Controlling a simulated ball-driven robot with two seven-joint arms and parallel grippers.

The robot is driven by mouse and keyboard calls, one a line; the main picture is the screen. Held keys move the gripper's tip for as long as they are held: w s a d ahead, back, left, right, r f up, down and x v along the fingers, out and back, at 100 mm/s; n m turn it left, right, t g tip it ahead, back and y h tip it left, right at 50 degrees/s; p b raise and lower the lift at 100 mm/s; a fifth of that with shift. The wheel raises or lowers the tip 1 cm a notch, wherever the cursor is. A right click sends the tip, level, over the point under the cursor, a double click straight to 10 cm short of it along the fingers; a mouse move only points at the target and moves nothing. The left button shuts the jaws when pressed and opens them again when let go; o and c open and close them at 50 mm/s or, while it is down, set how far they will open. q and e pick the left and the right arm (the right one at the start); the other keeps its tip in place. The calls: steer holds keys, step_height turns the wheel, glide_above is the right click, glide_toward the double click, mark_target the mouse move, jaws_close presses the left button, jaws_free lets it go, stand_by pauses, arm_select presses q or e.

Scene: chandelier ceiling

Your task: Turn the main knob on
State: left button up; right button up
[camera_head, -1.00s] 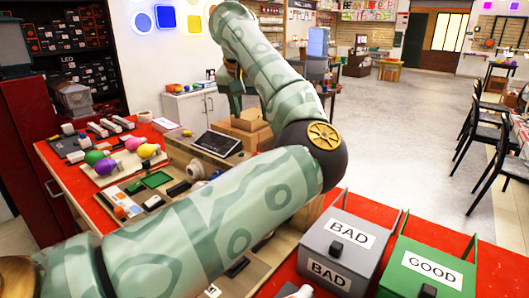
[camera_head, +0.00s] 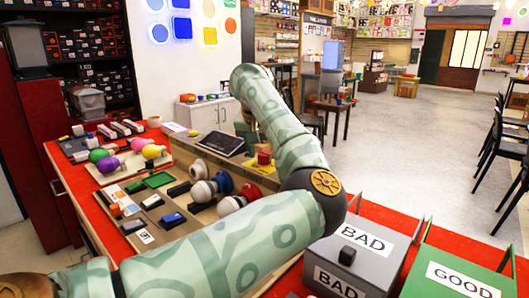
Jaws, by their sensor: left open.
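A small red knob (camera_head: 264,157) sits on a yellow plate (camera_head: 258,167) at the back right of the wooden work panel; it looks like the main knob, but its on or off position is too small to read. My left arm arches over the panel from the lower left. My left gripper (camera_head: 244,128) is a dark green shape pointing down behind the forearm, to the left of and above the red knob, apart from it in the picture. Its fingers are mostly hidden and hold nothing that I can see. My right gripper is out of view.
A tilted dark screen (camera_head: 221,143) stands left of the knob. Grey BAD box (camera_head: 350,268) and green GOOD box (camera_head: 450,262) stand at right.

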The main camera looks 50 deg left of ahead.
arm_select(q)
steer(key=c, duration=1)
steer(key=shift+o, duration=0.2)
